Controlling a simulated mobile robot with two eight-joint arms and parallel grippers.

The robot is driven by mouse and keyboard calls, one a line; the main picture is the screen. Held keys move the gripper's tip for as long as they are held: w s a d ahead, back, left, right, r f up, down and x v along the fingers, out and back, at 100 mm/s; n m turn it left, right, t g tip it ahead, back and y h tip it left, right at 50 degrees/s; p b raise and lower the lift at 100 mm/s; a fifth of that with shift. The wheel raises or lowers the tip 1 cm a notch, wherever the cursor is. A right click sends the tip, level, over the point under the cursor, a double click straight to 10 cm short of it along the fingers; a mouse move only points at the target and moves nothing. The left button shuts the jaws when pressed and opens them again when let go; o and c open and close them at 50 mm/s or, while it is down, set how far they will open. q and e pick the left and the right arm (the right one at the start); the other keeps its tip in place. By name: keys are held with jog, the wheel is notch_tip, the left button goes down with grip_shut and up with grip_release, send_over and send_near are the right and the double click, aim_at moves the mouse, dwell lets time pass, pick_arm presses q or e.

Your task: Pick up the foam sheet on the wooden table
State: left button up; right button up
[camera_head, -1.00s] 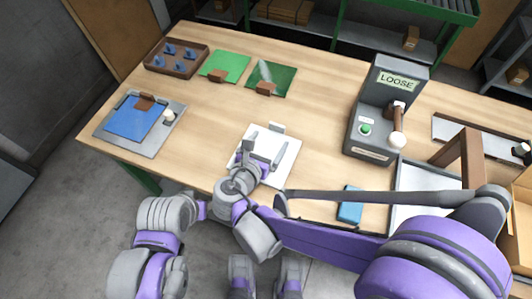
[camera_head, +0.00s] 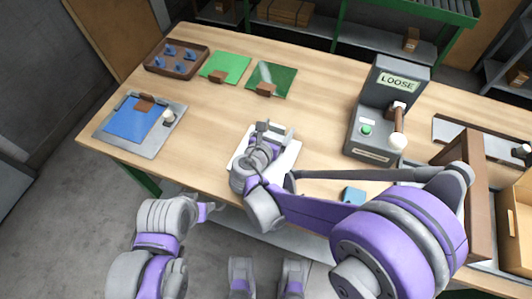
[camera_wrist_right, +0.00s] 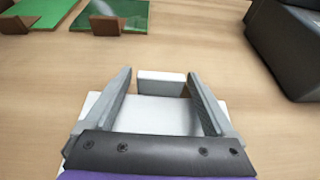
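A white sheet (camera_head: 290,155), which I take for the foam sheet, lies flat near the table's front edge. A small pale block (camera_wrist_right: 161,78) stands at its far edge. My right gripper (camera_head: 274,134) is over the sheet and hides much of it in the head view. In the right wrist view the gripper (camera_wrist_right: 158,90) is open, with one finger on each side of the block and gaps showing between. Nothing is held. The left arm shows at lower left, but its gripper cannot be made out.
Green sheets (camera_head: 225,64) with brown blocks lie behind on the wooden table (camera_head: 220,115). A blue sheet (camera_head: 132,118) lies on a grey plate at left. A dark machine marked LOOSE (camera_head: 372,140) stands at right. A blue item (camera_head: 353,194) is partly covered by my right arm.

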jog(key=c, duration=1.2)
jog(key=shift+r, duration=0.1)
